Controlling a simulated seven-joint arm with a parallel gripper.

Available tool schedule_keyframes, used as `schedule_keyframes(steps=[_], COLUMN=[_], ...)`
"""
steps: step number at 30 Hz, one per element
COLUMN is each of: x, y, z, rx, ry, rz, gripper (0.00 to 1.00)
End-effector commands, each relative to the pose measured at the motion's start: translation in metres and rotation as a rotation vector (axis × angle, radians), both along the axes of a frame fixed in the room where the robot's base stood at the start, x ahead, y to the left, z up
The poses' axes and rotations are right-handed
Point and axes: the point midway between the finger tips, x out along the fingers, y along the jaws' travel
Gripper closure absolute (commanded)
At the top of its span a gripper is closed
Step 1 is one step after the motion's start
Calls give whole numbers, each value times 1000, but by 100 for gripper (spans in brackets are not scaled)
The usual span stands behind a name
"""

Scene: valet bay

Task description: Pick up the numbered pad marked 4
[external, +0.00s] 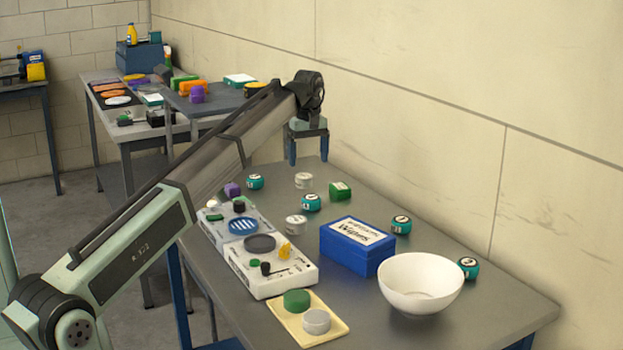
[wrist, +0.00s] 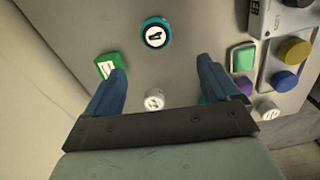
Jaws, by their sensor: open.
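Several teal round pads with white, dark-marked tops stand on the grey table: one at the back left (external: 255,182), one in the middle (external: 311,203), one by the wall (external: 401,225) and one beside the bowl (external: 468,268). Their marks are too small or blurred to tell which is 4. The middle pad also shows in the wrist view (wrist: 155,33), beyond the fingertips. Another teal pad is mostly hidden behind the right finger there. My gripper (external: 308,156) is open and empty above the table's far end; its blue fingers also show in the wrist view (wrist: 163,70).
White round pieces (external: 303,180) (external: 295,225) and a green block (external: 340,191) stand near the pads. A blue wipes box (external: 357,246), white bowl (external: 421,283), control boxes (external: 272,268) and yellow tray (external: 336,330) fill the nearer table. A wall runs along the right.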

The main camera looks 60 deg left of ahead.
Motion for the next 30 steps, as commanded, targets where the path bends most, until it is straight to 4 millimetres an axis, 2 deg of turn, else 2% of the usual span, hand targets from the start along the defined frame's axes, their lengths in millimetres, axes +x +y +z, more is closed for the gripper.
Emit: schedule_keyframes(steps=[12, 20, 30], x=[0, 2, 5], y=[-1, -2, -6], z=[-66, -80, -120], rx=[0, 0, 0], ry=[0, 0, 0], rz=[-1, -1, 0], gripper=[11, 11, 11])
